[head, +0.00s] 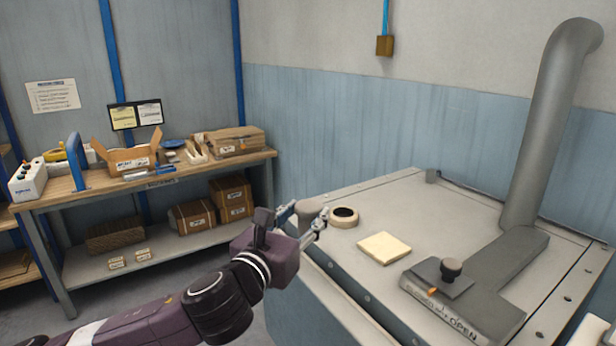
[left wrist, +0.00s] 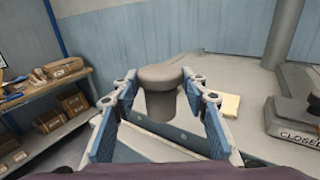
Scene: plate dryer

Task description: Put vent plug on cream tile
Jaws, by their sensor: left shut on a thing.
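The vent plug is a grey-brown mushroom-shaped piece with a wide round cap. In the head view the plug (head: 309,206) is between the fingers of my left gripper (head: 304,214), at the near left edge of the dryer top. In the left wrist view the plug (left wrist: 160,90) stands upright, cap up, and my left gripper is shut on it. The cream tile (head: 384,248) is a flat square on the dryer top, right of the gripper and apart from it. The tile (left wrist: 230,105) is partly hidden by a finger in the wrist view. My right gripper is not in view.
A round cream ring with a dark opening (head: 343,216) lies between gripper and tile. Right of the tile are a grey slide with a black knob (head: 451,268) and a thick pipe (head: 545,130). A workbench with boxes (head: 130,160) stands back left.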

